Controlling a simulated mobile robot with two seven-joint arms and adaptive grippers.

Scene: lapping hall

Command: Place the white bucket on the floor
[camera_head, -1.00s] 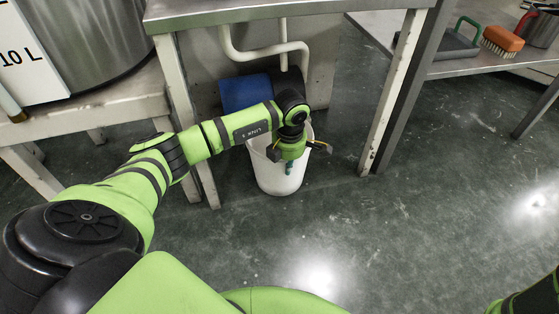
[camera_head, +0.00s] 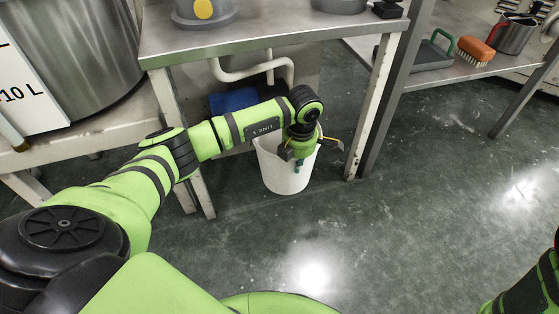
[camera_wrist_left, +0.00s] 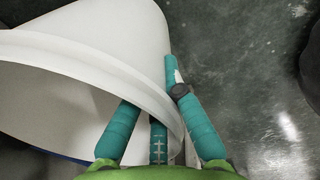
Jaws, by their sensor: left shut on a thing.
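The white bucket (camera_head: 284,180) is upright under the front edge of a steel bench, between the bench legs. My left gripper (camera_head: 300,163) reaches down at the bucket's near right rim and is shut on its wall. In the left wrist view, the teal fingers (camera_wrist_left: 155,102) straddle the rim of the bucket (camera_wrist_left: 125,30), one inside and one outside. The bucket looks empty as far as its inside shows. I cannot tell whether its base touches the floor. My right gripper is out of view.
The steel bench (camera_head: 260,44) stands above and behind the bucket, with white pipes (camera_head: 235,75) and a blue object (camera_head: 233,99) beneath it. A worn bench leg (camera_head: 371,115) is close on the right. The dark floor (camera_head: 420,210) is clear in front and to the right.

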